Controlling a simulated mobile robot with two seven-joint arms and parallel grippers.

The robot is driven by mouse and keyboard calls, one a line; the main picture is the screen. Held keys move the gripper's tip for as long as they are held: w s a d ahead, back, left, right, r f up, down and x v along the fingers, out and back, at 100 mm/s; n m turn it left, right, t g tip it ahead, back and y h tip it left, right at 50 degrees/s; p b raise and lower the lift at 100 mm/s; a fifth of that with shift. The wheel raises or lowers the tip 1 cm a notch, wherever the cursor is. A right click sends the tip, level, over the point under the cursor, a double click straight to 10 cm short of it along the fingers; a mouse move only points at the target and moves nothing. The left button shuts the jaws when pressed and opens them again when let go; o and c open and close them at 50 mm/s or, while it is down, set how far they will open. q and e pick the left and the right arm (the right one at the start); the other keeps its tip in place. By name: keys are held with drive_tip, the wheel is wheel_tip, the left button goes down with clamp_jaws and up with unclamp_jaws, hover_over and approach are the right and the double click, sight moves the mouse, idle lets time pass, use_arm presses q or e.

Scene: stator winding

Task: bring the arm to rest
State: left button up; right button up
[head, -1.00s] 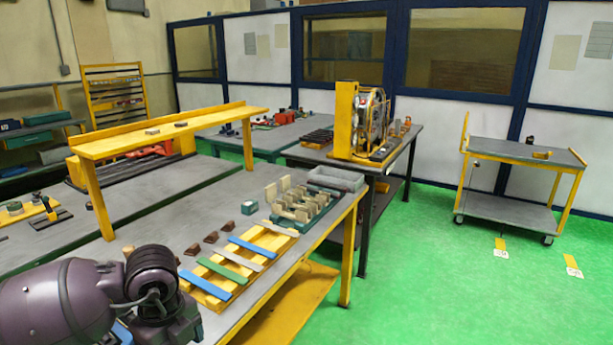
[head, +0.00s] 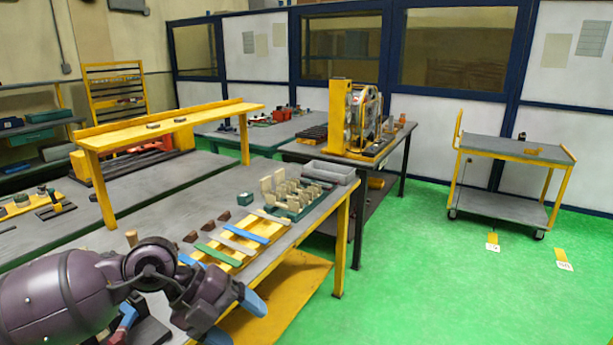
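My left arm comes in from the lower left, purple and dark grey. My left gripper (head: 235,318) has two blue fingertips that stand apart with nothing seen between them. It is by the front edge of the grey-topped workbench (head: 150,228), near the yellow rack of coloured strips (head: 238,262). The arm hides the near end of that rack. My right gripper is not in view.
A green fixture with cream blocks (head: 290,200) and a grey bin (head: 328,172) stand at the bench's far end. A yellow shelf (head: 170,125) spans the bench. A winding machine (head: 352,118) stands behind.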

use_arm(q)
drive_tip(key=w+d+r+n+t+h, duration=0.1)
drive_tip(key=w+d+r+t+h, duration=0.15)
drive_tip(key=r+h, duration=0.25)
drive_tip(key=w+d+r+n+t+h, duration=0.1)
drive_tip(key=d+r+t+h, duration=0.1)
drive_tip(key=r+t+h, duration=0.25)
drive_tip(key=w+a+f+n+t+y, duration=0.5)
drive_tip(key=a+f+n+t+y, duration=0.45)
drive_tip(key=n, duration=0.65)
drive_tip(key=s+a+f+n+y, duration=0.3)
drive_tip(key=a+f+n, duration=0.1)
drive_tip(key=f, duration=0.3)
drive_tip(key=s+a+f+n+y, duration=0.3)
drive_tip(key=f+n, duration=0.1)
drive_tip(key=f, duration=0.3)
drive_tip(key=s+a+f+n+g+y, duration=0.1)
drive_tip(key=s+a+f+n+g, duration=0.1)
drive_tip(key=s+f, duration=0.4)
drive_tip(key=s+a+f+n+g+y, duration=0.2)
drive_tip(key=s+f+n, duration=0.1)
drive_tip(key=s+f, duration=0.4)
drive_tip(key=s, duration=0.3)
drive_tip(key=shift+s+a+f+n, duration=0.3)
drive_tip(key=shift+s+a, duration=0.05)
drive_tip(key=shift+s, duration=0.05)
drive_tip(key=shift+g, duration=0.25)
